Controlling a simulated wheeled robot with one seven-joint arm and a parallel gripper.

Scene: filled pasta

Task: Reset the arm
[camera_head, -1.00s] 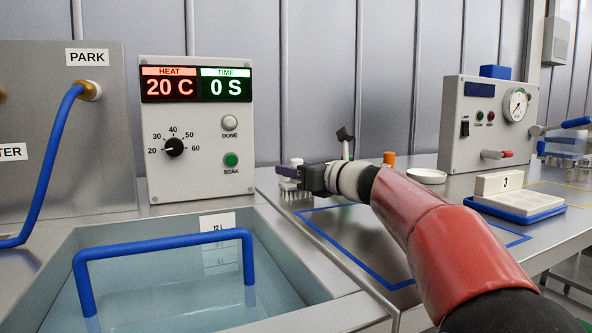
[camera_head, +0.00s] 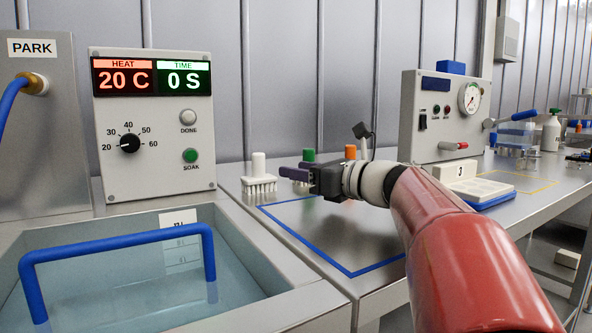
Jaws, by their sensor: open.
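My gripper (camera_head: 296,170) is at the end of my red and white arm, above the back part of the metal bench. Its dark fingers point left and look empty. They stand just right of a white brush-like piece with an upright knob (camera_head: 259,178), apart from it in the picture. A green-topped piece (camera_head: 308,156) and an orange-topped piece (camera_head: 350,152) show behind the gripper, partly hidden by it.
A water bath with a blue handle (camera_head: 118,243) is at the front left. The control box (camera_head: 155,125) reads 20 C and 0 S. A gauge box (camera_head: 445,115) and a white tray marked 3 (camera_head: 478,190) stand to the right. The blue-outlined bench area (camera_head: 325,232) is bare.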

